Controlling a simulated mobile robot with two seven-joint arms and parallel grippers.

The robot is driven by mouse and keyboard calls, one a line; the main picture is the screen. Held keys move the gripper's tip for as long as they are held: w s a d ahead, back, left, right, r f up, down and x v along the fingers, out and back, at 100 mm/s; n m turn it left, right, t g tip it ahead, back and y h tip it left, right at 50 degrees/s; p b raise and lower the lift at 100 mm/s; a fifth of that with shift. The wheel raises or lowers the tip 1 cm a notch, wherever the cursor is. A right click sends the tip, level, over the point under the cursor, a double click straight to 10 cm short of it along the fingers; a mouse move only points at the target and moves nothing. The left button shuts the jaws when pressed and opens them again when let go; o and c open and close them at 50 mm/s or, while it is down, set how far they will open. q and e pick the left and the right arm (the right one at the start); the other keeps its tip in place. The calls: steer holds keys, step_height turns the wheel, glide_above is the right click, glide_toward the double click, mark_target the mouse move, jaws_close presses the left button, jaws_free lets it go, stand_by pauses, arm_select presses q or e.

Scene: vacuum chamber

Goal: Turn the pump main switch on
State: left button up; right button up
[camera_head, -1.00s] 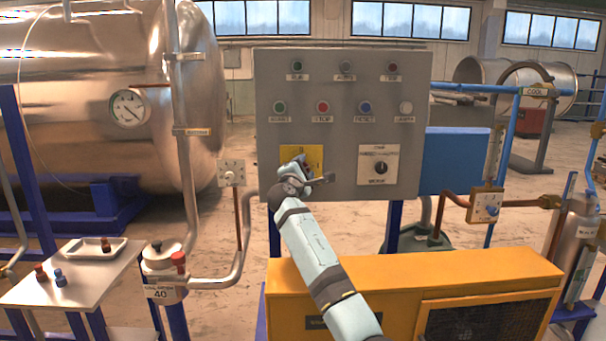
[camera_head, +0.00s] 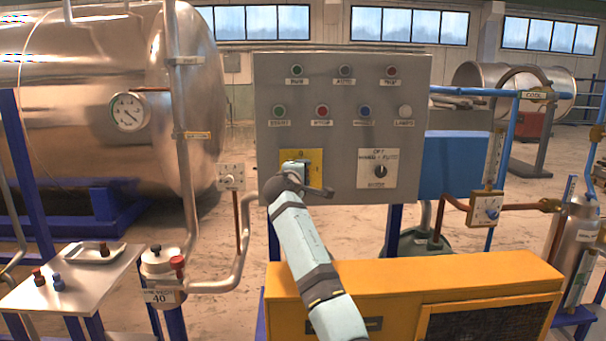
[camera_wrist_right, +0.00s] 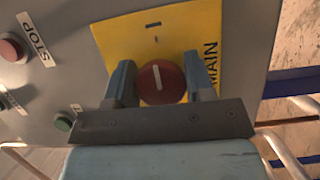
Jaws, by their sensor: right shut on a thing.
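The pump main switch is a red round knob (camera_wrist_right: 161,82) on a yellow plate (camera_wrist_right: 125,40) marked MAIN. My right gripper (camera_wrist_right: 160,84) is shut on the knob, one finger on each side. The knob's white line runs up and down in the wrist view, in line with a tick and a short mark on the plate above it. In the head view the yellow plate (camera_head: 315,160) is at the lower left of the grey panel, with a 0 at its top. My right gripper (camera_head: 296,171) covers the knob there. My left gripper is not in view.
The grey control panel (camera_head: 340,90) carries several buttons and lamps and a black selector (camera_head: 380,171) to the right. A yellow cabinet (camera_head: 420,280) stands below, under my right arm. A side table (camera_head: 95,275) with a tray is at the left.

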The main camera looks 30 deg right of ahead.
steer(key=o, duration=0.9)
steer(key=b+v, duration=0.1)
steer(key=v, duration=1.3)
